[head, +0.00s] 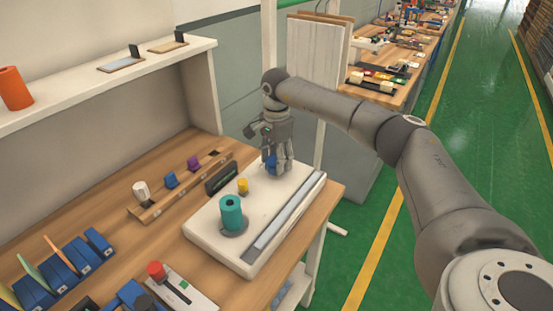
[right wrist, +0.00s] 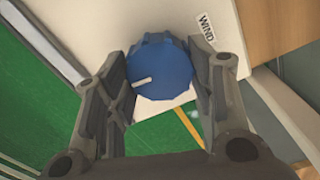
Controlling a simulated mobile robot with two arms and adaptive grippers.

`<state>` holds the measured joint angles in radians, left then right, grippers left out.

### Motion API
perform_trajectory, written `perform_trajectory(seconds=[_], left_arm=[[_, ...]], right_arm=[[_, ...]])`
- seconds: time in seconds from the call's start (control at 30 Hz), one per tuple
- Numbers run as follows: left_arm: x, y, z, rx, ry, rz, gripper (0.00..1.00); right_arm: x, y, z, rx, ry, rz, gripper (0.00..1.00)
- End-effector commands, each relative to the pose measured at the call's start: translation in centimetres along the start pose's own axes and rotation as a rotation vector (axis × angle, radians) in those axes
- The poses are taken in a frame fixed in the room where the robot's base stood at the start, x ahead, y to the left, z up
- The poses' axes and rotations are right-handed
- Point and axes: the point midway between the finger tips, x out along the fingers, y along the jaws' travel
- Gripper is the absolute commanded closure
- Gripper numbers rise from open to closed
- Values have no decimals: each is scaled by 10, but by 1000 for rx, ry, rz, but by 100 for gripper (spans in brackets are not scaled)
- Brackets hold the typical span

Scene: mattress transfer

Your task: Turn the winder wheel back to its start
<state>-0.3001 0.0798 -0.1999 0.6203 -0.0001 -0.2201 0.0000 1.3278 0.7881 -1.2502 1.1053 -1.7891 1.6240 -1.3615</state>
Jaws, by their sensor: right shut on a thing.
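The winder wheel is a blue ridged knob with a white pointer line, on the white winder box (head: 205,227). In the right wrist view the wheel (right wrist: 160,66) lies between my right gripper's fingers (right wrist: 165,90), beside a label reading WIND. Its white line points to the left, slightly down. In the head view my right gripper (head: 276,163) reaches down over the wheel at the box's far end and hides most of it; a bit of blue (head: 271,163) shows. The right gripper is shut on the wheel. My left gripper is not in view.
A teal spool (head: 231,213) and a small yellow piece (head: 243,186) stand on the box, next to a dark upright panel (head: 221,178). A wooden rack (head: 180,186) with small pegs lies left of it. Blue bins (head: 65,268) stand at lower left. A shelf (head: 130,75) runs above.

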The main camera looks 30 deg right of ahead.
Motion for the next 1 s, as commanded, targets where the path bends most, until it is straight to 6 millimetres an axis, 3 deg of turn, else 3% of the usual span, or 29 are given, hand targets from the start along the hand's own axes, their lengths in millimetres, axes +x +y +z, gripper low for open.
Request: perform_trajectory(seconds=[0.67, 0.7, 0.83, 1.0], left_arm=[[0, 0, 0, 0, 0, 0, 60], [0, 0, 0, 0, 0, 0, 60], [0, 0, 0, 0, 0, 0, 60], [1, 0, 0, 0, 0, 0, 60]], right_arm=[[-3, -2, 0, -55, -1, -8, 73], [-3, -2, 0, -55, -1, -8, 44], [-2, -1, 0, -55, 0, -5, 28], [-1, -1, 0, -55, 0, -3, 28]])
